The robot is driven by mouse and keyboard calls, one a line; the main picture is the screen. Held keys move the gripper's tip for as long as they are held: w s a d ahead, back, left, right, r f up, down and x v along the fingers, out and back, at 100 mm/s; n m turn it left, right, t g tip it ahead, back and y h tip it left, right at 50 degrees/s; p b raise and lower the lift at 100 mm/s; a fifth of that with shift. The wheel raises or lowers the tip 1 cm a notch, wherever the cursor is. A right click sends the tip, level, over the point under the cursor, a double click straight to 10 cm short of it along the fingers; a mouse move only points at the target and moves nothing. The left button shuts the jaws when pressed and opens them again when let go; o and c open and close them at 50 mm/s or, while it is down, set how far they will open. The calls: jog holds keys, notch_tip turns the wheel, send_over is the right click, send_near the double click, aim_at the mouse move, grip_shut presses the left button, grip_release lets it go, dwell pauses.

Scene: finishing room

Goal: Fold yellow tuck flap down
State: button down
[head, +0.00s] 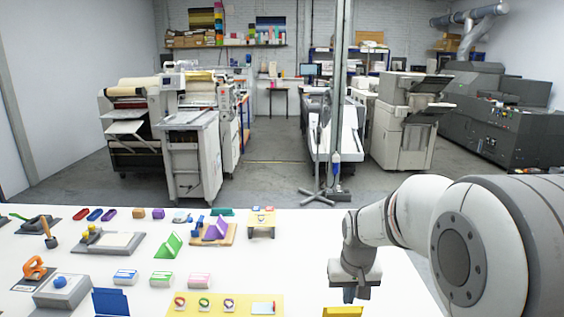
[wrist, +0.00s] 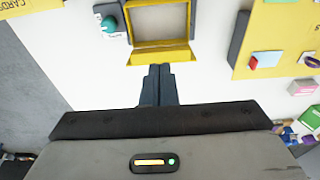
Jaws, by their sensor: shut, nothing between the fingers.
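A yellow open-topped box (wrist: 190,18) with a pale brown inside stands ahead of my gripper in the wrist view. Its yellow tuck flap (wrist: 161,56) runs along the side nearest me and sticks outward from the wall. My gripper (wrist: 160,70) is shut and empty, its dark fingertips right at the middle of the flap's outer edge; I cannot tell whether they touch. In the head view my gripper (head: 349,294) hangs over the right part of the white table. A yellow piece (head: 343,312) below it is cut off by the bottom edge.
A teal knob on a small plate (wrist: 108,24) stands left of the box. A yellow board (wrist: 270,40) with small blocks lies to its right. The white table (head: 300,250) carries several coloured blocks and fixtures on its left side. Its far right is clear.

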notch_tip(320, 180, up, 6)
jog(key=p, duration=0.3)
jog(key=shift+f, duration=0.2)
jog(key=s+t+b, duration=0.1)
jog(key=s+b, duration=0.3)
jog(key=s, duration=1.5)
jog(key=shift+s+a+r+t, duration=0.2)
jog(key=shift+a+r+t, duration=0.1)
jog(key=shift+r, duration=0.15)
jog(key=shift+d, duration=0.1)
